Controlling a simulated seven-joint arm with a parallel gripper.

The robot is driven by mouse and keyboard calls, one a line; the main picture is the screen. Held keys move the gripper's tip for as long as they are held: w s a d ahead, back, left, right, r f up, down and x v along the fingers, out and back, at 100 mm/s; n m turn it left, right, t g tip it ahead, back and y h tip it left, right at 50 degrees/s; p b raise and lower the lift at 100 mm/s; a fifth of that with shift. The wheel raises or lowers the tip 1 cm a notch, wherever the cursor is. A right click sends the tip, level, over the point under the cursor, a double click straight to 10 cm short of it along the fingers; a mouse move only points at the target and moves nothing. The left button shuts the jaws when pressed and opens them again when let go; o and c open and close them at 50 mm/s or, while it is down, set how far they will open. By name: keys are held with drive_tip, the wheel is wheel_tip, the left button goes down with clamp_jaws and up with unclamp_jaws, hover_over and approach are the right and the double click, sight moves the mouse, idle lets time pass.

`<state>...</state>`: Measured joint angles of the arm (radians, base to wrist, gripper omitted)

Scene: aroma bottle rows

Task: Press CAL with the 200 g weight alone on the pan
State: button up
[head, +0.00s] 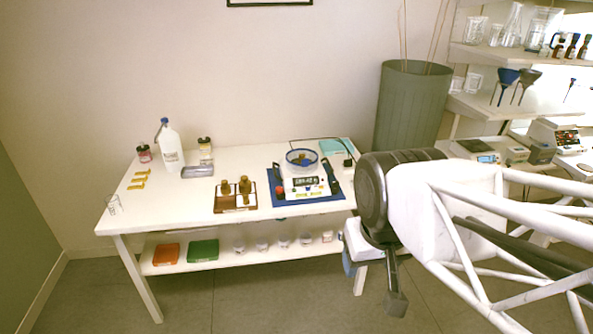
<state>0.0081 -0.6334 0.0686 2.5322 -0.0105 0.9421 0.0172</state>
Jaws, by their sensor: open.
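The balance (304,188) stands on a blue mat (283,203) towards the right of the white table. Its pan (301,157) has a blue rim, and a small brass-coloured object sits on it; its mass cannot be read. The front panel has a dark display and small buttons, with labels too small to read, so I cannot pick out CAL. A wooden weight tray (220,207) left of the balance holds several brass weights (244,186). My gripper (375,285) hangs open right of the table, below tabletop height and well apart from the balance. My arm partly covers the table's right end.
A white bottle (171,148), jars and a grey case (197,171) stand at the table's back left. Yellow pieces (138,180) and a clear glass (113,204) lie at the left. A teal box (336,147) and cable are behind the balance. The front-left tabletop is clear.

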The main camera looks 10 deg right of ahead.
drive_tip(key=shift+c, duration=0.2)
idle(0.8)
clamp_jaws()
idle(1.5)
